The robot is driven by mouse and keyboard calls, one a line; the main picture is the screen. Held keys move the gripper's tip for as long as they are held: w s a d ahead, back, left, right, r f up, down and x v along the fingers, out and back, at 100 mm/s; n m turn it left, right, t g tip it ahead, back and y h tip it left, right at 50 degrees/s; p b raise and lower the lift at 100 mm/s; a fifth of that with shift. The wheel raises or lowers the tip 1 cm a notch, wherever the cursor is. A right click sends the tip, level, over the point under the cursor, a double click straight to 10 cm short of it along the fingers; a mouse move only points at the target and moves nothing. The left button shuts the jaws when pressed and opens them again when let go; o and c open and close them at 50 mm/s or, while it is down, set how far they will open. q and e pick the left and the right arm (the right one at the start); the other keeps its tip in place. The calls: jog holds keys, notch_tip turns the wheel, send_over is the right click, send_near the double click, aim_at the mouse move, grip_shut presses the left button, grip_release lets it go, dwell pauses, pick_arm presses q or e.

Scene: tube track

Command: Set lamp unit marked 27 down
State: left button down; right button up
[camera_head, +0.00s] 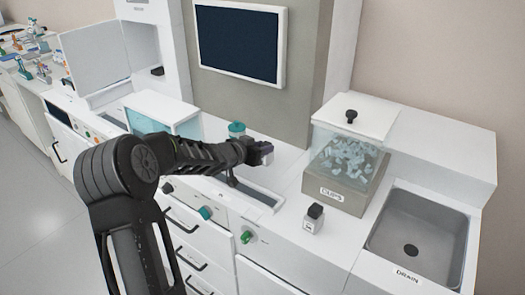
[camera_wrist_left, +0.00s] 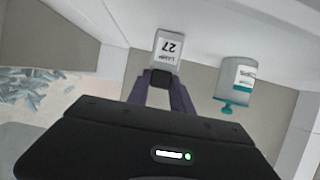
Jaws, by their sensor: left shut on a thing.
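The lamp unit marked 27 (camera_wrist_left: 167,48) is a small white block with a dark end. In the left wrist view its label appears upside down. My left gripper (camera_wrist_left: 161,82) is shut on the dark end, with a purple finger on either side. In the head view my left gripper (camera_head: 264,152) is over the counter, left of the clips bin; the lamp unit cannot be made out clearly there. I cannot tell whether its base touches a surface. My right gripper is not in view.
A similar white unit with a black top (camera_head: 313,218) stands on the counter before the clips bin (camera_head: 338,192). A teal-lidded jar (camera_head: 237,130) stands behind my left arm and shows in the wrist view (camera_wrist_left: 238,80). A sink (camera_head: 420,238) is at right.

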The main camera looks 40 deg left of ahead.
pick_arm(q)
jog(key=shift+f, duration=0.1)
jog(key=c, duration=1.1)
grip_release()
jog(key=shift+s+r, duration=0.1)
jog(key=shift+r, duration=0.15)
jog(key=p+v, duration=0.1)
jog(key=v, duration=1.1)
